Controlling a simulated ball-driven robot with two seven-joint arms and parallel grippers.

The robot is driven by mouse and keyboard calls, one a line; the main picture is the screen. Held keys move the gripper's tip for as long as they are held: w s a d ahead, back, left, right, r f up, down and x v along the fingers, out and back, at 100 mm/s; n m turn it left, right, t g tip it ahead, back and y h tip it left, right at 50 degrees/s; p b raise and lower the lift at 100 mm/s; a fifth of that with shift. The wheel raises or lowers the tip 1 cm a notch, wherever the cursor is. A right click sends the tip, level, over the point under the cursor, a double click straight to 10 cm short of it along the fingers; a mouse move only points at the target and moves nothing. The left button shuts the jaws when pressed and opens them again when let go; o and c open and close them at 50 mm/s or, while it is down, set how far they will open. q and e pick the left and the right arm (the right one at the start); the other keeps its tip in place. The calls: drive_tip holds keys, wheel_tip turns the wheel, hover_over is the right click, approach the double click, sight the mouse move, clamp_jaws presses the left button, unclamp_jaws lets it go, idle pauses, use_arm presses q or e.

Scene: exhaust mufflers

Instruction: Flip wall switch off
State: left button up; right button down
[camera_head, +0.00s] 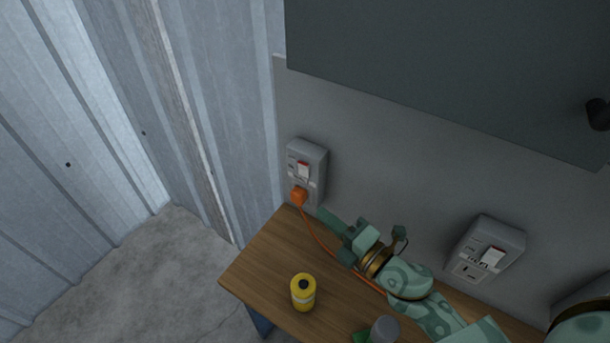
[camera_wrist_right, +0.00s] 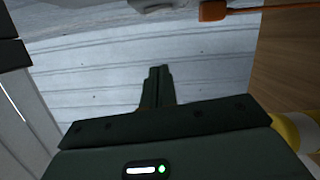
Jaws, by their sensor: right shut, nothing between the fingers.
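A second box (camera_head: 502,237) with a white rocker (camera_head: 492,257) is further right. My right gripper (camera_head: 327,215) is shut and empty, just below and right of the first box, apart from the rocker. Its closed fingers show in the wrist view (camera_wrist_right: 159,73). My left gripper is out of view.
A wooden bench (camera_head: 262,268) runs under the boxes. A yellow can (camera_head: 303,296) stands on it, with a grey cylinder (camera_head: 385,329) near the front. The orange cord (camera_head: 318,240) runs behind my right arm. A dark cabinet (camera_head: 430,60) overhangs the wall.

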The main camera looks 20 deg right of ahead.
sight(303, 170)
drive_tip(key=w+p, duration=0.1)
drive_tip(key=w, duration=1)
drive_tip(key=shift+w+a+r, duration=0.25)
drive_tip(key=shift+a+r, duration=0.15)
drive_tip(key=shift+a, duration=0.05)
drive_tip(key=shift+w+d+r+m+p, duration=0.1)
drive_tip(key=shift+w+d+m+p, duration=0.2)
drive_tip(key=shift+p, duration=0.4)
drive_tip(key=shift+s, duration=0.1)
